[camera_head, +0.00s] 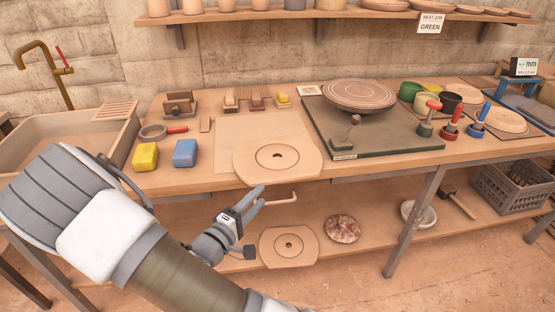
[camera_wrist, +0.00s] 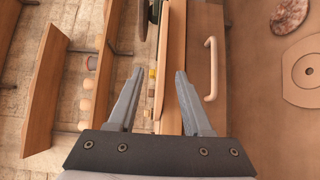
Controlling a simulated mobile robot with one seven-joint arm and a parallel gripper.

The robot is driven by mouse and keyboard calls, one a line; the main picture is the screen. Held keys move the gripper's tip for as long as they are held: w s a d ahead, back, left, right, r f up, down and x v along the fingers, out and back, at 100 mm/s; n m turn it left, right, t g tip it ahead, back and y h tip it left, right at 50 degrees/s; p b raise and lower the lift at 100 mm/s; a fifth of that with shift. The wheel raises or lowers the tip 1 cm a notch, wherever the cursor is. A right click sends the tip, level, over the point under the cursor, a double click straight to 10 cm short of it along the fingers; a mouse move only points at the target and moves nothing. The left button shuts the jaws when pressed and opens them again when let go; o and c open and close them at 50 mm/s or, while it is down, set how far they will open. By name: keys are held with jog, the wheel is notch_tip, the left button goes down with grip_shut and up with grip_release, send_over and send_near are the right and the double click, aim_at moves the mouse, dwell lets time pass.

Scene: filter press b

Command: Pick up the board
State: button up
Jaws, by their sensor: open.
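A pale wooden board (camera_head: 300,160) with flat sides, a ringed centre and a dark hole lies on the worktable. Its near edge overhangs the table's front. A similar board (camera_head: 288,246) lies on the lower shelf and shows in the wrist view (camera_wrist: 302,88). My gripper (camera_head: 256,196) is open and empty, just in front of and below the upper board's near edge. In the wrist view my gripper (camera_wrist: 157,74) has its two fingers apart, with wooden edges seen edge-on between and beyond them. I cannot tell whether either finger touches wood.
A curved handle (camera_head: 283,199) sits under the table front, close to my gripper. Yellow (camera_head: 146,157) and blue (camera_head: 185,153) blocks lie left of the upper board. A green slab (camera_head: 385,143) with a round plate (camera_head: 359,94) is to its right. A speckled disc (camera_head: 342,229) lies below.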

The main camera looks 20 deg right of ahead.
aim_at(274, 182)
jog(key=b+x, duration=0.1)
jog(key=x, duration=0.8)
jog(key=shift+w+f, duration=0.15)
jog(key=shift+f, duration=0.05)
grip_shut()
dwell(1.2)
